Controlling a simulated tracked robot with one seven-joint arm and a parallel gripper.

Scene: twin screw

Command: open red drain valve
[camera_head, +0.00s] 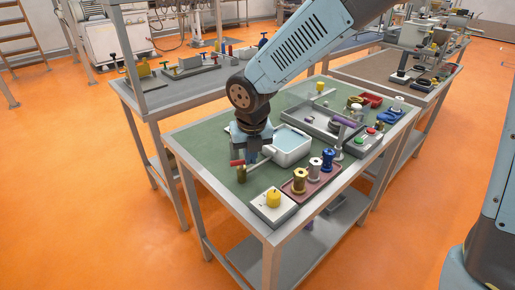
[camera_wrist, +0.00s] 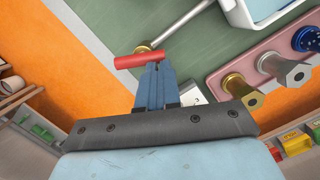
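The drain valve has a red bar handle (camera_head: 237,163), seen at the left of the green table top. In the wrist view the red handle (camera_wrist: 138,61) lies just beyond my fingertips. The basin (camera_head: 290,146) holds pale blue liquid in the head view. My gripper (camera_head: 251,160) points down beside the handle. In the wrist view its blue fingers (camera_wrist: 157,64) are together, with their tips overlapping the handle's near edge. I cannot tell whether they touch it.
A pink tray (camera_head: 313,187) with several spools and a white block with a yellow knob (camera_head: 273,199) stand at the table's near side. A grey tray (camera_head: 310,122) and a button box (camera_head: 365,141) lie farther right. Green surface left of the handle is clear.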

